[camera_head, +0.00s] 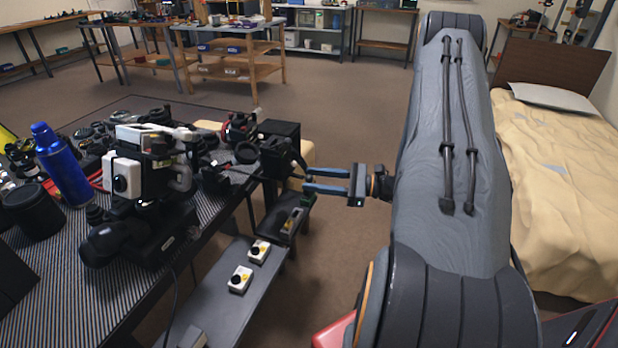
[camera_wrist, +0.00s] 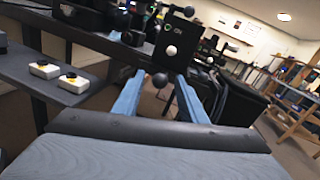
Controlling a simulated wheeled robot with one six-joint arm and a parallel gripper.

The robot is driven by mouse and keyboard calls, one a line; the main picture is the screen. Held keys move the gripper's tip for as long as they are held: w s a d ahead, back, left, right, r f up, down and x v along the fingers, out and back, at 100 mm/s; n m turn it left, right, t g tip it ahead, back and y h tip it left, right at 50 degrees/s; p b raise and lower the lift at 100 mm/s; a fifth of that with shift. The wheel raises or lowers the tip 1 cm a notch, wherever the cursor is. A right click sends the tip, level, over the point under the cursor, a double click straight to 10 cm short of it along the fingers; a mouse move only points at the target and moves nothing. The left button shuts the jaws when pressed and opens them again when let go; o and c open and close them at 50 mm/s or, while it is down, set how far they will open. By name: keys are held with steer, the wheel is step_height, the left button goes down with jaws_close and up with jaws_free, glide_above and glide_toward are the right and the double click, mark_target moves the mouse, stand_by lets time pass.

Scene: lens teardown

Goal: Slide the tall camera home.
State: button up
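My gripper (camera_head: 306,178) has two blue fingers reaching left to the right edge of the striped table. In the wrist view my gripper (camera_wrist: 160,78) has its fingers spread apart, with a small dark ball-shaped knob showing between them. Just beyond the tips stands an upright black boxy device (camera_wrist: 174,38) with a pale round knob on its face. In the head view a black boxy device (camera_head: 279,134) stands at the table edge by the fingertips. I cannot tell for certain that it is the tall camera, nor whether the fingers touch anything.
The striped table (camera_head: 75,300) is crowded with dark gear, a white-and-black unit (camera_head: 124,172) and a blue bottle (camera_head: 62,163). A lower grey shelf (camera_head: 222,306) holds small white boxes with black knobs (camera_head: 240,279). Open floor lies below my gripper; a bed (camera_head: 560,190) stands at right.

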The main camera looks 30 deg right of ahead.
steer(key=shift+x, duration=1.05)
